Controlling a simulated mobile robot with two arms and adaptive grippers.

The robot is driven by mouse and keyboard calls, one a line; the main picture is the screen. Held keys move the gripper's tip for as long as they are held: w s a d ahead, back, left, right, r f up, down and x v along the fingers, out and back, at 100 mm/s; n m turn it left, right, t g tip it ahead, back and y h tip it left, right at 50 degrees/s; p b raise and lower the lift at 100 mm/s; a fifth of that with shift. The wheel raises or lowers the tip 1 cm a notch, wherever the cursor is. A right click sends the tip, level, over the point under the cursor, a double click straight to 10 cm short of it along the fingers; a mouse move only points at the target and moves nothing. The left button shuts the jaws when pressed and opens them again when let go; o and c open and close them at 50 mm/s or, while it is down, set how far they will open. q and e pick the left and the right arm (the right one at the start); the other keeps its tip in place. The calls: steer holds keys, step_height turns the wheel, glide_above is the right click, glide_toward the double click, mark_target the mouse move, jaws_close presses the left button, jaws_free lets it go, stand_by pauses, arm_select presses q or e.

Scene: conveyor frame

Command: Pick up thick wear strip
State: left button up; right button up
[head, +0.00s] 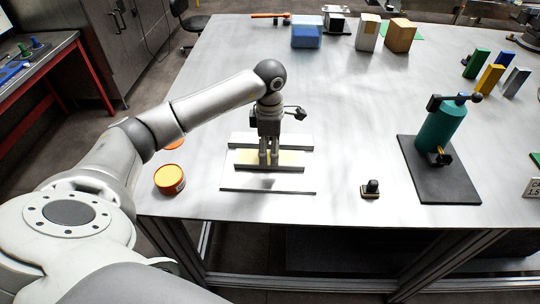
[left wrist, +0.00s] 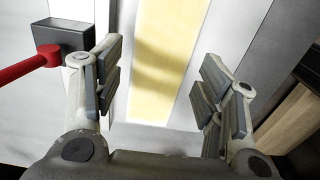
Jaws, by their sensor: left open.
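A pale yellow strip (head: 291,158), which looks like the wear strip, lies lengthwise between light rails on the table. It also shows in the left wrist view (left wrist: 165,50), running between my fingers. The gap in height between fingertips and strip is hard to judge. My right gripper is out of view.
A light rail (head: 240,139) lies behind the strip and a grey bar (head: 262,168) in front. An orange tin (head: 169,179) stands left, a small black-knobbed item (head: 371,188) right. A green cylinder (head: 440,128) stands on a dark mat (head: 455,185). Mid-table is clear.

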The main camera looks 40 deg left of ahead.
arm_select(q)
steer(key=shift+s+f, duration=0.1)
steer(key=shift+f, duration=0.85)
steer(key=shift+f+p, duration=0.3)
steer(key=shift+c, duration=1.7)
steer(key=c, duration=0.5)
steer(key=shift+c, duration=0.3)
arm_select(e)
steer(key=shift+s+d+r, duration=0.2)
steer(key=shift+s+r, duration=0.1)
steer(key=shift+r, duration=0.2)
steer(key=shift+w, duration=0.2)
